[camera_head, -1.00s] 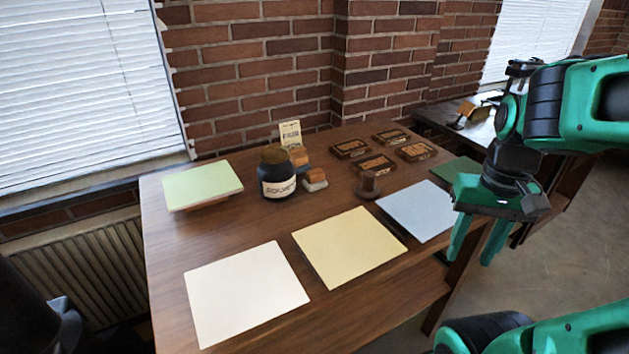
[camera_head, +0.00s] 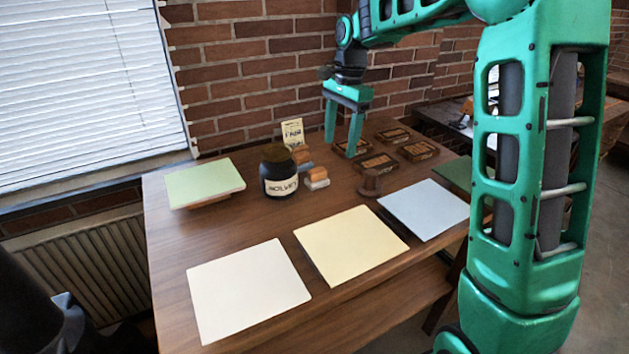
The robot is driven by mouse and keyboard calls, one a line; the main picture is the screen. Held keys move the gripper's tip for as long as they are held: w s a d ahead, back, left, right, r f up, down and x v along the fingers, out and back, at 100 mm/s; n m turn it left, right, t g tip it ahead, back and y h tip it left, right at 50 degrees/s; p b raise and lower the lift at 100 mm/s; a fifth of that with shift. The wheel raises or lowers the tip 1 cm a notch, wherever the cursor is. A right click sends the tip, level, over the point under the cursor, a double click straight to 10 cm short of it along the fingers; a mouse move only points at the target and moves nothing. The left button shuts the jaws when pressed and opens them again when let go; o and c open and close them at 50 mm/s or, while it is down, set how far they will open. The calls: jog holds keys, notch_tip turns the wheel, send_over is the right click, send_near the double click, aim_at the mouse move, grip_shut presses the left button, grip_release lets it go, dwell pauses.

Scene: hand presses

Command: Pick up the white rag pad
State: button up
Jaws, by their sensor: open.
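A small pad with a wooden top and a whitish base (camera_head: 317,180), which looks like the white rag pad, sits on the wooden table just right of the dark solvent jar (camera_head: 278,175). A similar wooden-topped pad with a bluish base (camera_head: 301,158) stands just behind it. My gripper (camera_head: 342,149) is open and empty. It points down at the back of the table, behind and right of the white pad in the picture, with its fingers in front of a dark block. I cannot tell its exact height.
Several dark wooden blocks (camera_head: 378,164) lie at the back right, near a round-knobbed wooden stamp (camera_head: 370,183). A label card (camera_head: 292,132) stands behind the jar. White (camera_head: 247,291), yellow (camera_head: 350,245) and blue (camera_head: 423,208) sheets lie in front; a green one (camera_head: 204,182) is at left.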

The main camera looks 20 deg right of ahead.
jog(key=m, duration=0.1)
send_near(317, 170)
jog(key=shift+w+d, duration=0.2)
jog(key=shift+w+a+f, duration=0.1)
jog(key=shift+a+f, duration=0.05)
jog(key=shift+f, duration=0.15)
jog(key=shift+s+a+f, duration=0.1)
jog(key=shift+a+f, duration=0.05)
jog(key=shift+f, duration=1.55)
jog(key=shift+s+a+f, duration=0.1)
jog(key=shift+a+f, duration=0.05)
jog(key=shift+f, duration=1.55)
jog(key=shift+s+a+f, duration=0.1)
jog(key=shift+a+f, duration=0.05)
jog(key=shift+f, duration=1.55)
jog(key=c, duration=1.2)
